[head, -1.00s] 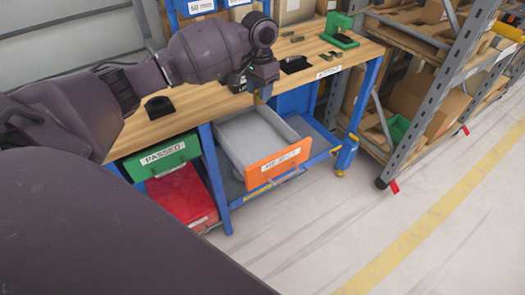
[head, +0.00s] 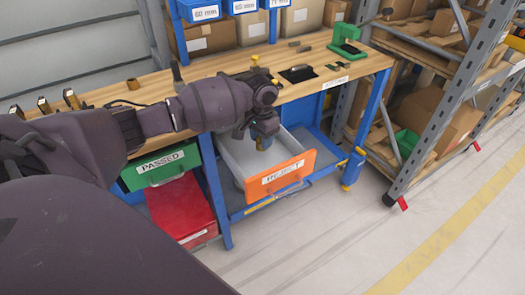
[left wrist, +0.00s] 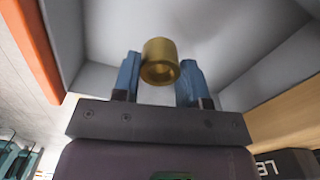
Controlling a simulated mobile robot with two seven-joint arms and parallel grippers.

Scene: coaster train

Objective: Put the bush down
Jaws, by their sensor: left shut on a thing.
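The bush is a short brass-coloured hollow cylinder (left wrist: 160,60) in the left wrist view, held between the two blue fingers of my left gripper (left wrist: 159,80). In the head view my left gripper (head: 264,140) points down into the open reject drawer, below the bench-top level. The drawer has a grey inside and an orange front (head: 282,174) labelled REJECT. Grey drawer walls surround the bush in the left wrist view. The head view does not show clearly whether the bush touches the drawer floor. My right gripper is not in view.
The green PASSED drawer (head: 160,165) is left of the reject drawer, above a red bin (head: 181,207). The wooden bench top (head: 210,68) carries a green press-like tool (head: 346,40) and small brass parts. Grey shelving (head: 455,105) stands at right; the floor ahead is clear.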

